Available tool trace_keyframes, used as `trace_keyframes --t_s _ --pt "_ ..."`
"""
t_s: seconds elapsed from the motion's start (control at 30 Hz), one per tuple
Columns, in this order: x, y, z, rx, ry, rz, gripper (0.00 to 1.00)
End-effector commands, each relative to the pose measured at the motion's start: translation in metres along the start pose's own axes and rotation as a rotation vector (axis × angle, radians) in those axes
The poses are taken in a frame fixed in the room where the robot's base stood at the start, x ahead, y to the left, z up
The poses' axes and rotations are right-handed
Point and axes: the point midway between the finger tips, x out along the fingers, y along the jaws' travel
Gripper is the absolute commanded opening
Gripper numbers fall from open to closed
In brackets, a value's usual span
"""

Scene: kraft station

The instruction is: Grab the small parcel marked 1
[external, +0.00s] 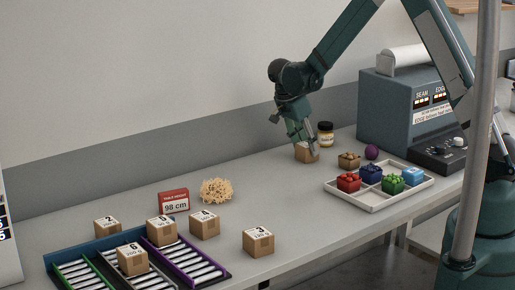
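A small brown parcel (303,157) is at the back of the table, right under my gripper (303,146). Its top is mostly covered by the fingers, so I cannot read its number. My gripper points down with its fingers at the parcel's top and sides. The view is too small to tell whether they are shut on it or only around it. The parcel appears to be at table level. The other brown parcels stand at the front left, and the marks I can make out there are 2 (107,228), 3 (258,243) and 6 (132,261).
A dark-lidded jar (326,138) stands close behind the parcel, to the right. A white tray (385,205) with small coloured gift boxes, a purple ball (372,152) and a teal machine (390,108) are farther right. Shredded filler (216,191) and a red sign (173,201) are left. The mid-table is clear.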

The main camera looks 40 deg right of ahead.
Motion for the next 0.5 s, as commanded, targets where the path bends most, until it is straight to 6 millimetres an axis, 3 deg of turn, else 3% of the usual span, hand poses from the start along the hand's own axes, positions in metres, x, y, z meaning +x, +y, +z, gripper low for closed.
trace_keyframes --t_s 0.5 --pt "-0.0048 0.0003 -0.002 0.0 0.0 0.0 0.25"
